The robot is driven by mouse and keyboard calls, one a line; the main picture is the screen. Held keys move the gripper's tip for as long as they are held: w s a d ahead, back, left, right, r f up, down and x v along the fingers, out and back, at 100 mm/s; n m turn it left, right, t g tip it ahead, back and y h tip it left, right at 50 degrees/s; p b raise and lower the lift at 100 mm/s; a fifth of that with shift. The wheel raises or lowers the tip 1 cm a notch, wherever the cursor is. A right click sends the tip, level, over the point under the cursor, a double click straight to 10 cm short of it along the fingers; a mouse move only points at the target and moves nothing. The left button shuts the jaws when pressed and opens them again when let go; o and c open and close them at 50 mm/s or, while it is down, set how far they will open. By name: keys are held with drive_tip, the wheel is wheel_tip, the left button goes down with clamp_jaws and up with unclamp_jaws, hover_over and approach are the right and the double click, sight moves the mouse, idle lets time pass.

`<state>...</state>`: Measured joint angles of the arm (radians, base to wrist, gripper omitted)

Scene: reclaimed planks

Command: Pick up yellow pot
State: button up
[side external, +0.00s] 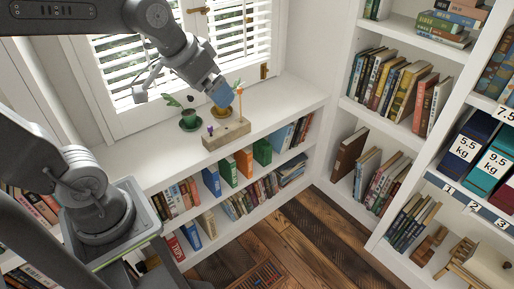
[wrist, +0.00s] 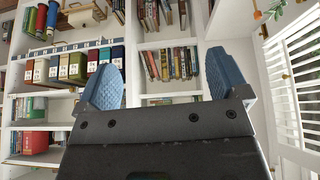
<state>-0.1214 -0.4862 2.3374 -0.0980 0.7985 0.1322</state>
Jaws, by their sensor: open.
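The yellow pot (side external: 222,112) stands on the white sill-height shelf top in the side external view, partly hidden behind my gripper and a wooden block. My gripper (side external: 220,93) shows its blue finger pad just above and in front of the pot in that picture; the depth between them is hard to tell. In the wrist view, the two blue fingers of my gripper (wrist: 164,80) are spread wide with nothing between them. The pot cannot be made out in the wrist view.
A green pot with a plant (side external: 189,121) stands left of the yellow pot. The window blinds (side external: 238,40) are behind. The white shelf top (side external: 290,100) is clear to the right.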

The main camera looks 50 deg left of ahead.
drive_tip(key=s+d+f, duration=0.1)
drive_tip(key=s+d, duration=0.1)
drive_tip(key=s, duration=0.5)
drive_tip(key=shift+s+f, duration=0.3)
drive_tip(key=shift+d, duration=0.1)
